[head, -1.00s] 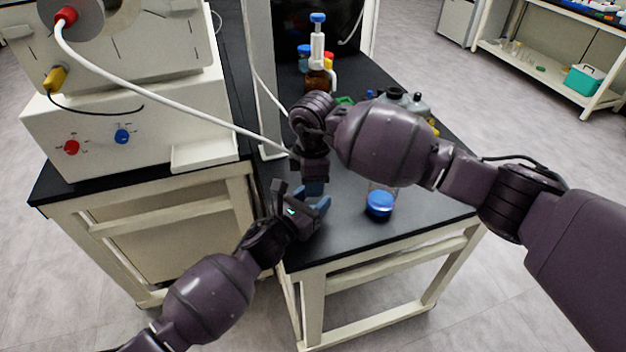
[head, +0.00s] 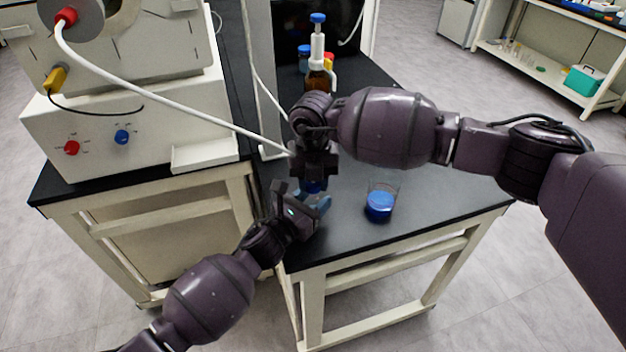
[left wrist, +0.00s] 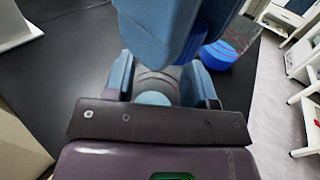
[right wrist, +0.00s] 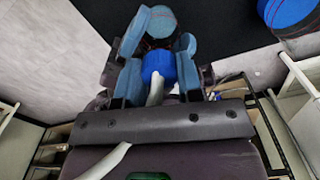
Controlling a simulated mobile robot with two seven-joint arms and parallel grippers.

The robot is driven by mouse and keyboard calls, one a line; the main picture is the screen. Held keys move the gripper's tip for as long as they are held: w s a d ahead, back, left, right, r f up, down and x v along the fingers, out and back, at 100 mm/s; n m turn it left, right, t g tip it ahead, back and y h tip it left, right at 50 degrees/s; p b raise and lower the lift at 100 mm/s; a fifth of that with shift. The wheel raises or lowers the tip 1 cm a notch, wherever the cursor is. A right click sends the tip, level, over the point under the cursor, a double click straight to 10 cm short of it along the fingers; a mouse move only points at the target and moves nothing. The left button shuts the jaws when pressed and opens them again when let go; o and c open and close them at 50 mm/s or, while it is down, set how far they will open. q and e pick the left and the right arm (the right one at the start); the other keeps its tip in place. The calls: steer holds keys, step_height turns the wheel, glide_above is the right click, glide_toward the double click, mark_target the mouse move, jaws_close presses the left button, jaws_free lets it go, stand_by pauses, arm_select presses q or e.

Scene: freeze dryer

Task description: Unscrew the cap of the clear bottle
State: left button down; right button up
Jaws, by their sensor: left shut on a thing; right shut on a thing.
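My left gripper (head: 318,207) is shut on the clear bottle above the front of the black bench. The bottle's clear body (left wrist: 155,82) shows between the left fingers in the left wrist view, with a pale blue round part at its near side. My right gripper (head: 314,180) comes from above and is shut on the blue cap (right wrist: 157,66), which sits between its fingers in the right wrist view. The bottle lies just beyond the cap, in line with it. Whether the cap has separated from the bottle is hard to tell.
A clear beaker of blue liquid (head: 380,206) stands on the bench (head: 350,225), right of the grippers. A brown bottle with a white dispenser (head: 318,75) stands behind. A white hose (head: 190,116) runs from the machine at left toward my right gripper.

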steer(key=n, duration=0.7)
steer(key=shift+r, duration=0.1)
steer(key=n, duration=1.2)
steer(key=shift+n, duration=0.4)
steer(key=n, duration=0.5)
steer(key=shift+n, duration=0.3)
steer(key=n, duration=0.5)
steer(key=shift+n, duration=0.3)
steer(key=n, duration=1.1)
steer(key=shift+r, duration=0.1)
steer(key=n, duration=0.4)
